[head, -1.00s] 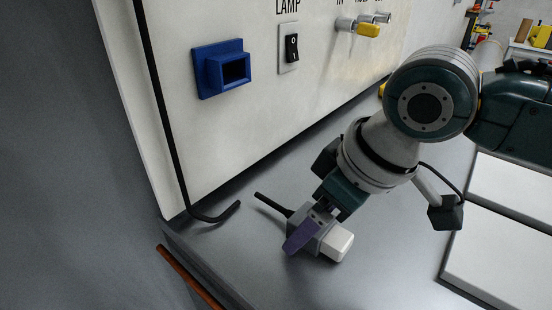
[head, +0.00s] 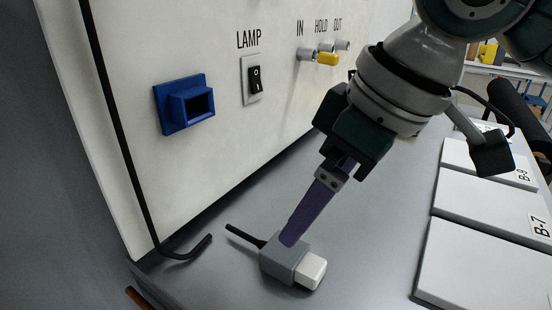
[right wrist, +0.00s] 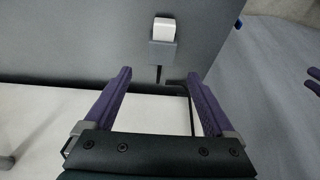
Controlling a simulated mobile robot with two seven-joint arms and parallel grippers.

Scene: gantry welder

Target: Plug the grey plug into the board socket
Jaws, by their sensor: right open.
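The grey plug (head: 284,258) with a white end lies on the grey bench top, its black cable stub pointing toward the panel. It also shows in the right wrist view (right wrist: 163,50), beyond the fingertips and lined up between them. My right gripper (head: 290,240) is open and empty; in the head view one purple finger overlaps the plug's edge. In the right wrist view both fingers of the gripper (right wrist: 159,73) are spread, apart from the plug. The blue board socket (head: 187,104) is on the white panel, its opening empty. Purple tips, apparently my left gripper (right wrist: 313,80), show at the right edge.
A lamp switch (head: 255,80) and a row of knobs with a yellow one (head: 327,58) are on the panel (head: 215,180). A loose black cable (head: 180,255) hangs down its left side. White labelled plates (head: 485,260) lie at right. The bench between is clear.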

